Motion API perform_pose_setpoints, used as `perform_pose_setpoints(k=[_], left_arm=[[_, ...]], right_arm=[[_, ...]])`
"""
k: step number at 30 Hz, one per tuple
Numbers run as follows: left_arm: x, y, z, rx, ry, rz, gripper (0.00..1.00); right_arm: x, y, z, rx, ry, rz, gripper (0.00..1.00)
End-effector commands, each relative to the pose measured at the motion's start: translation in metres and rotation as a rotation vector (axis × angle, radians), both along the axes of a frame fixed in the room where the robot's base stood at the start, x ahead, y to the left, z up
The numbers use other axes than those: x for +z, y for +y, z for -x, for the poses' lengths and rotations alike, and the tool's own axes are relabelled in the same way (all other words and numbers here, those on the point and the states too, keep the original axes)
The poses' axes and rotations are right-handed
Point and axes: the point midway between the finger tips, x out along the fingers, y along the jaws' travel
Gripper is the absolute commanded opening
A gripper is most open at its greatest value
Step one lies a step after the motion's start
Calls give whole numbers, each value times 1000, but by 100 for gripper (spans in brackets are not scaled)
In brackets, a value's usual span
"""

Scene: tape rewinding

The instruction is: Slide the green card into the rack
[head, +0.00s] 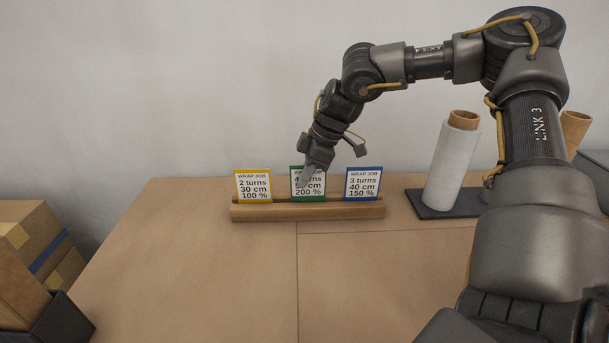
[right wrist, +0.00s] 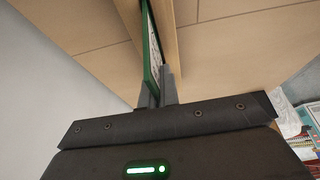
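The green-edged card (head: 319,186), printed "WRAP JOB" and "200 %", stands upright at the middle of the wooden rack (head: 270,213). Its lower edge is level with the bottoms of the cards beside it, at the rack's slot. My right gripper (head: 308,177) reaches down over the card and hides part of its print. In the right wrist view, the green card (right wrist: 152,55) is seen edge-on between the close fingers of the right gripper (right wrist: 158,85), which is shut on it. My left gripper is not in view.
A yellow card (head: 253,186) stands left in the rack and a blue card (head: 362,185) stands right. A wrap roll (head: 452,160) stands on a dark base (head: 420,205) to the right. Cardboard boxes (head: 35,240) are at far left. The table front (head: 200,280) is clear.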

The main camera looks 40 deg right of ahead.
Motion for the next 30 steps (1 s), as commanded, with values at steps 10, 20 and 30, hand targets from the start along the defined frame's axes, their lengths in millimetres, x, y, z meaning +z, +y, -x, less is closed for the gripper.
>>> perform_pose_setpoints(k=[10,20,30], left_arm=[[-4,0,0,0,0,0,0],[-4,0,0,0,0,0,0],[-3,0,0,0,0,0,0]], right_arm=[[-4,0,0,0,0,0,19],[-4,0,0,0,0,0,36],[-4,0,0,0,0,0,47]])
